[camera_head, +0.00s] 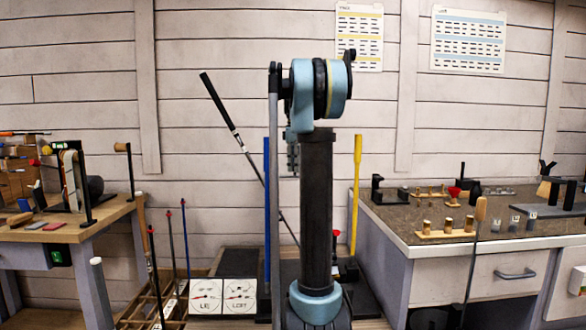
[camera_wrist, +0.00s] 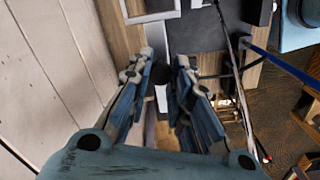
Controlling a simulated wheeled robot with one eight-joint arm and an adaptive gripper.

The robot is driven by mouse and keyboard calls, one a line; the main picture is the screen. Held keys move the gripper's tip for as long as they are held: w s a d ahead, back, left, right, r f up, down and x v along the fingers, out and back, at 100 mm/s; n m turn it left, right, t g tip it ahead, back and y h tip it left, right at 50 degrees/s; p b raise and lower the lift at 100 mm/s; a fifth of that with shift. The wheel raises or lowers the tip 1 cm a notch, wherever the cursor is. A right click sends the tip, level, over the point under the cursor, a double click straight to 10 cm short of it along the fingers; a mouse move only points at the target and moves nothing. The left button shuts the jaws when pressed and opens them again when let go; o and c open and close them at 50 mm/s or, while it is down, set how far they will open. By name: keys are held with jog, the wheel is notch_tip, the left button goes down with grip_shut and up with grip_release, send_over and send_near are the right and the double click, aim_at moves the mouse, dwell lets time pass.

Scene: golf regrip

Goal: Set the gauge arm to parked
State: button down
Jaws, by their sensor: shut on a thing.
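In the wrist view my gripper (camera_wrist: 166,63) points down at the bench machine. Its two fingers are closed on a dark knob (camera_wrist: 160,75) at a grey bar (camera_wrist: 156,40), which looks like the gauge arm; the fingers hide part of it. In the head view my own arm hides the gripper and the grip. Two white dials, one marked LIE (camera_head: 206,297) and one that seems to read LOFT (camera_head: 240,297), stand at the machine's front left. I cannot tell from the frames which position the gauge arm is in.
A blue upright bar (camera_head: 267,215) and a yellow one (camera_head: 356,195) rise from the machine. A golf club (camera_head: 235,135) leans across behind it. A side bench (camera_head: 70,232) stands left, with clubs in a rack beside it. A counter (camera_head: 400,228) with small parts stands right.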

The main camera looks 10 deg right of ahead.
jog(key=shift+w, duration=0.2)
jog(key=c, duration=1.4)
grip_release()
notch_tip(320, 180, up, 12)
jog(key=shift+f, duration=0.1)
jog(key=s+a+f+m+t, duration=0.1)
jog(key=s+a+f+m, duration=0.2)
jog(key=s+f, duration=0.6)
jog(key=s+a+f+m, duration=0.3)
jog(key=s+f, duration=0.4)
jog(key=s, duration=0.4)
jog(key=s+a+f+m, duration=0.1)
jog(key=s+f, duration=0.6)
jog(key=f, duration=0.2)
jog(key=s+a+f+m, duration=0.2)
jog(key=s+f, duration=0.4)
jog(key=f, duration=0.3)
jog(key=s+a+f+m+t, duration=0.1)
jog(key=s+f+m, duration=0.1)
jog(key=s+f, duration=0.5)
jog(key=shift+s+a+f, duration=0.1)
jog(key=shift+s+f, duration=0.05)
jog(key=shift+f, duration=0.45)
jog(key=shift+s+a+f, duration=0.1)
jog(key=shift+s+f, duration=0.05)
jog(key=shift+f, duration=0.4)
